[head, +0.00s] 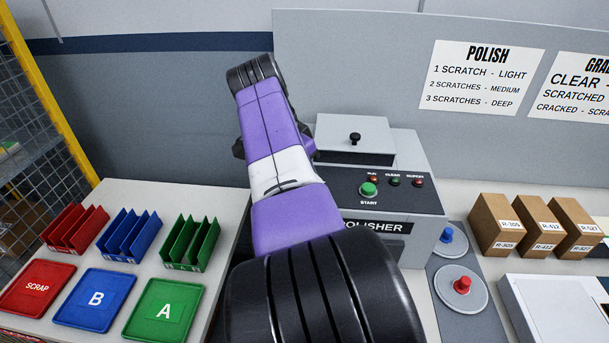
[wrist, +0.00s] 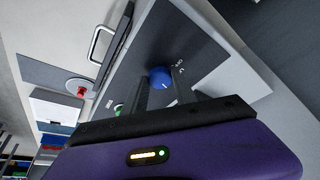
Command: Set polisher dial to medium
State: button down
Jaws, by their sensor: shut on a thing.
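The polisher (head: 420,200) is a grey machine with a dark front panel, behind and to the right of my arm in the head view. Its blue dial (wrist: 160,78) shows in the wrist view, with a pale pointer line and small markings beside it that I cannot read clearly. The dial is hidden behind my arm in the head view. My gripper (wrist: 162,90) is shut on the dial, its two dark fingers on either side of it. A green START button (head: 368,189) sits on the panel, below several small lamps.
Red, blue and green trays (head: 165,308) and racks stand at the left. Brown boxes (head: 545,228) stand at the right. Blue and red knobs on pale discs (head: 461,290) lie right of the polisher. A POLISH sign (head: 482,78) hangs on the back panel.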

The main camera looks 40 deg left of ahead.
jog(key=c, duration=1)
grip_release()
jog(key=b+v, duration=0.1)
jog(key=v, duration=0.6)
jog(key=shift+r, duration=0.45)
jog(key=shift+s, duration=0.15)
